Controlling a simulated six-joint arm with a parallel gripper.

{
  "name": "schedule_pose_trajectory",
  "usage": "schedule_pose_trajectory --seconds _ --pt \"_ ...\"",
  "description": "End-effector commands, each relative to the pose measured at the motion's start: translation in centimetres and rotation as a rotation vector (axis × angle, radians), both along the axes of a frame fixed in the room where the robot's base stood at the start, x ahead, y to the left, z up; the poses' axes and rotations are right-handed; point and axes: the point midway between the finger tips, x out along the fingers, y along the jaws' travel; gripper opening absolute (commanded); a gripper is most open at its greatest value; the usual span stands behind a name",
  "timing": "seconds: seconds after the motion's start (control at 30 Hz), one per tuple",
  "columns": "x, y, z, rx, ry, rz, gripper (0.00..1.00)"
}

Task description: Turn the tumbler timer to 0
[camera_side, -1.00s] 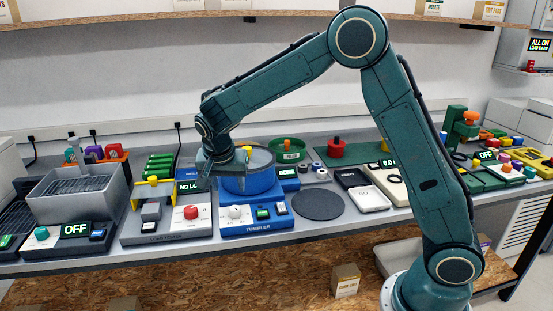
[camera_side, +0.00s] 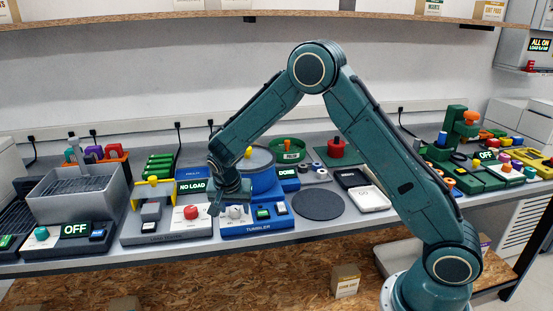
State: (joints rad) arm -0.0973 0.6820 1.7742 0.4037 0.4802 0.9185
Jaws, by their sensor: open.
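The blue tumbler (camera_side: 263,182) stands mid-bench, its round drum partly hidden behind my arm. Its green-lit display (camera_side: 288,172) reads DONE. The white timer knob (camera_side: 236,212) sits on the left of its front panel, and its pointer setting is too small to read. My gripper (camera_side: 216,207) is open and points down, just left of the timer knob, close to the panel's left edge. I cannot tell whether it touches anything.
The load tester (camera_side: 165,228) with a red knob (camera_side: 191,212) and NO LOAD display stands close on the left. A dark round pad (camera_side: 318,204) lies to the right. The bench's front edge is just in front of the tumbler.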

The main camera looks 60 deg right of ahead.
Motion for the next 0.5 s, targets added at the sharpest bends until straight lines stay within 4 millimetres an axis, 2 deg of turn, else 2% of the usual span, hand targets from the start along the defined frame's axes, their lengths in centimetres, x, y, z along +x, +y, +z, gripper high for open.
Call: schedule_pose_trajectory --seconds 0.2,0.27,0.43,0.5 --pt "0.02 -0.01 -0.01 0.000 0.000 0.000 0.50" --pt "0.02 -0.01 -0.01 0.000 0.000 0.000 0.40" --pt "0.01 0.00 0.00 0.000 0.000 0.000 0.07" --pt "0.01 0.00 0.01 0.000 0.000 0.000 0.05"
